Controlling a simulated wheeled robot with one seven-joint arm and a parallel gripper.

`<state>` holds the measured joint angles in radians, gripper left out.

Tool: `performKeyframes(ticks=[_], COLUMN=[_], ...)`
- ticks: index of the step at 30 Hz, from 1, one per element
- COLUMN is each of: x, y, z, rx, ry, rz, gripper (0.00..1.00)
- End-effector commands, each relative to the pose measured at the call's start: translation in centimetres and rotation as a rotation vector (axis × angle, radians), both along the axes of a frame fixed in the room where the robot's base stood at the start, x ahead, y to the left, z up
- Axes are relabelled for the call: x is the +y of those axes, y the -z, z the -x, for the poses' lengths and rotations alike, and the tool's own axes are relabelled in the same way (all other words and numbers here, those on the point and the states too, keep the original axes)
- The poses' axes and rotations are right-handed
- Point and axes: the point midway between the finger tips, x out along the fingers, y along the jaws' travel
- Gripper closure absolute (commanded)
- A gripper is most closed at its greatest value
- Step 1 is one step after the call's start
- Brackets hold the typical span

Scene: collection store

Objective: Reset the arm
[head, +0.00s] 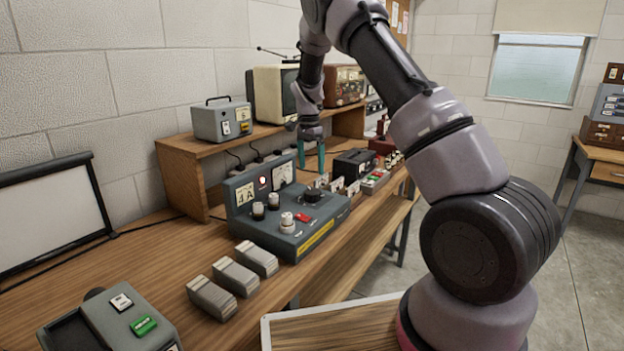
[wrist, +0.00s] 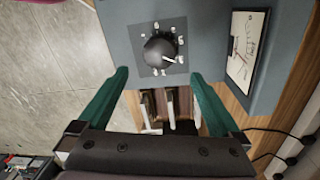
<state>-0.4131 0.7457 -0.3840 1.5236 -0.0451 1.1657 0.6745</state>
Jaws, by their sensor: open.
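My gripper (head: 311,158) hangs at the end of my arm, pointing down behind the blue-grey control unit (head: 318,228) marked 4A. Its two teal fingers are spread apart with nothing between them. In the wrist view my gripper (wrist: 159,76) is open, with one finger on each side. A black dial knob (wrist: 160,52) on the unit's panel lies ahead of the fingertips. Several upright pale and brown pieces (wrist: 171,108) show below, between the fingers. The gripper seems clear of the unit, but the exact gap cannot be told.
The wooden workbench (head: 130,262) holds three grey blocks (head: 234,277) and a grey box with a green switch (head: 130,318). A framed board (head: 50,220) leans at the left wall. Floor is free at right.

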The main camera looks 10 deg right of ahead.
Motion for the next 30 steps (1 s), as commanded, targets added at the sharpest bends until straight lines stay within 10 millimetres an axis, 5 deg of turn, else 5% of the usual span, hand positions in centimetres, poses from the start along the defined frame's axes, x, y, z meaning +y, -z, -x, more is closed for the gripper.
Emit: performKeyframes(ticks=[19, 23, 30], x=[-0.3, -1.3, -3.4], y=[-3.4, -7.5, -16.9], z=[0.3, 2.1, 8.6], rx=[-0.014, -0.059, -0.194], ry=[-0.006, -0.039, -0.157], rz=[-0.017, -0.069, -0.172], gripper=[0.00, 0.00, 0.00])
